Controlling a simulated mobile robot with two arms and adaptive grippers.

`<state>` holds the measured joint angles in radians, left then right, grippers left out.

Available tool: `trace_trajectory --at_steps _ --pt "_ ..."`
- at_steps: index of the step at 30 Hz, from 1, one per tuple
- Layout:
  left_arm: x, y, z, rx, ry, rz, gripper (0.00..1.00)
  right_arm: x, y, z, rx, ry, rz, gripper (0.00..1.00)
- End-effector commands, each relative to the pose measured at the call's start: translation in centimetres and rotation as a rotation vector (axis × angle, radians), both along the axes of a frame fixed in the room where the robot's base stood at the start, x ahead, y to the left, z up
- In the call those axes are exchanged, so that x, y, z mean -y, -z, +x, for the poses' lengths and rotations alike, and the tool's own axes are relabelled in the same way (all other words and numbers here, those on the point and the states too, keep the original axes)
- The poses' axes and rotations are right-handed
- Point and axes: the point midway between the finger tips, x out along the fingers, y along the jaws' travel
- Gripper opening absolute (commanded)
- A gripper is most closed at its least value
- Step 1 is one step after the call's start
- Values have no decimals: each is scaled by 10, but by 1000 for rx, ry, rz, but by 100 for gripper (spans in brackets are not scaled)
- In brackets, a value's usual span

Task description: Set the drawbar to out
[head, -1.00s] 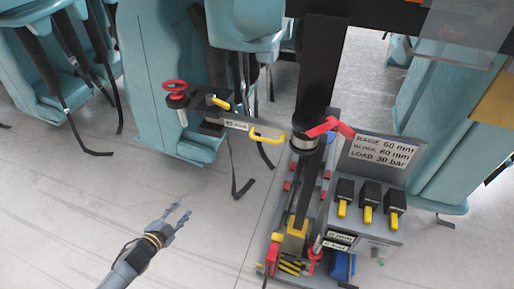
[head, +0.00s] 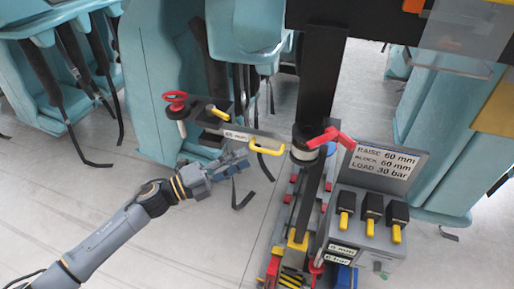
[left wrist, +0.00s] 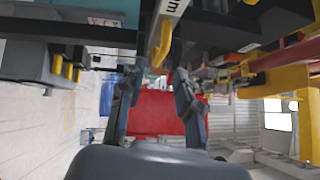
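The drawbar is most likely the grey bar (head: 238,136) with a label, running from a black bracket on the left towards the dark post. A yellow loop handle (head: 267,147) hangs at its right part. A smaller yellow lever (head: 218,111) sits on the bracket. My left gripper (head: 236,161) is just below the bar, left of the yellow loop, and looks empty. In the left wrist view its two fingers (left wrist: 156,95) are apart, and a yellow handle part (left wrist: 162,42) shows beyond and between them. Contact cannot be told. My right gripper is not in view.
A dark post (head: 322,80) with a red lever (head: 330,136) stands right of the bar. A panel with several yellow-tipped black switches (head: 371,207) and a sign (head: 385,162) stands further right. Teal seats (head: 155,80) stand behind.

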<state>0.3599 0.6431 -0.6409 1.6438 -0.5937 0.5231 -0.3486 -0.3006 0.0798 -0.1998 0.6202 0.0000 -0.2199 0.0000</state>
Motion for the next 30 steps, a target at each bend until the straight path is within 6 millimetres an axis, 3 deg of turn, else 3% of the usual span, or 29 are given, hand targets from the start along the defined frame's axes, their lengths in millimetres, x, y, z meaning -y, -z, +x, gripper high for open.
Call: trace_trajectory --at_steps 4,9,21,26,30 --pt "25 -7 14 -1 1 -3 34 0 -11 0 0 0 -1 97" --pt "41 -7 24 -2 -1 -1 34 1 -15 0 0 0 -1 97" --pt "47 -6 27 -2 -1 0 34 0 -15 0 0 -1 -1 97" --pt "47 -6 27 -2 -1 -1 1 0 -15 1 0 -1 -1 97" --pt "47 -6 27 -2 -2 0 0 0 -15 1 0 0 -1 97"
